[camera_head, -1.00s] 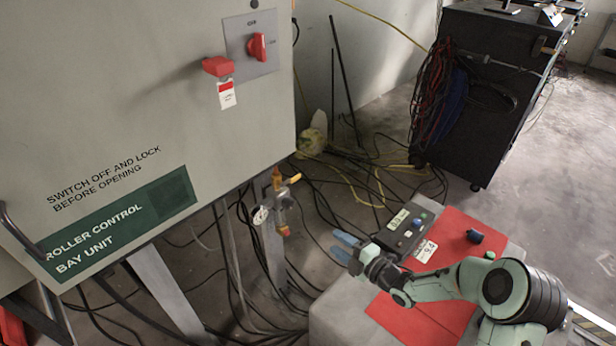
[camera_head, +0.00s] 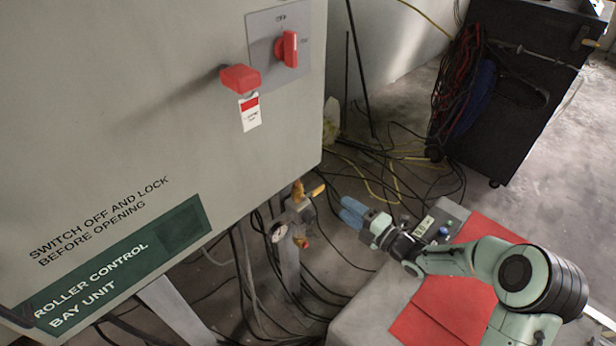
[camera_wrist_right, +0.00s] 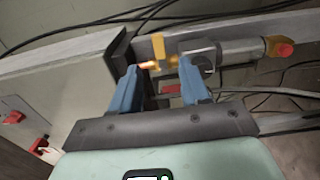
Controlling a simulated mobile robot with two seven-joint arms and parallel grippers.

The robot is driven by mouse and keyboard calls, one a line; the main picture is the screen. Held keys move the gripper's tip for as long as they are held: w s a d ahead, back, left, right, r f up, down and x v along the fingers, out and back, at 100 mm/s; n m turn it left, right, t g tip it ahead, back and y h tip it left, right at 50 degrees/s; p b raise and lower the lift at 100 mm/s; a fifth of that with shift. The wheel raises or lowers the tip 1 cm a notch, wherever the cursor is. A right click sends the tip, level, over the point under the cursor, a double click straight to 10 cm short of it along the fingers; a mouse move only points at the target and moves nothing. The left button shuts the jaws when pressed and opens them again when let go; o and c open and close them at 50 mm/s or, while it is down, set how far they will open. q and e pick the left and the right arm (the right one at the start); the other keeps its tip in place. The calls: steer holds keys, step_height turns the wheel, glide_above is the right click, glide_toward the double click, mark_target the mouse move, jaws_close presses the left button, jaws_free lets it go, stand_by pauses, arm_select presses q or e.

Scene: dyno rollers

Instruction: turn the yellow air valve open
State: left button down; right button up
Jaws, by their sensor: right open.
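The yellow air valve (camera_head: 318,190) is on a small pipe assembly under the grey cabinet's lower right corner, beside a round gauge (camera_head: 279,232). My right gripper (camera_head: 349,212) is to the right of the valve, its blue fingers apart and pointing toward it. In the right wrist view, the yellow valve handle (camera_wrist_right: 157,52) appears beyond the gap between the open fingers (camera_wrist_right: 160,84), and I see no contact. The metal fitting (camera_wrist_right: 200,55) is just beyond the right-hand finger, with an orange-red end further right. My left gripper is not in view.
The grey control cabinet (camera_head: 120,120), with red switches, overhangs the valve on the left. Cables (camera_head: 330,275) hang and lie around the post. A black cabinet (camera_head: 520,115) stands at the back right.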

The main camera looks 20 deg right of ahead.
mark_target(320, 191)
steer(key=x, duration=1.2)
steer(key=shift+w+a+r+b, duration=0.1)
steer(key=shift+w+a+b, duration=0.15)
steer(key=shift+b, duration=0.15)
jaws_close()
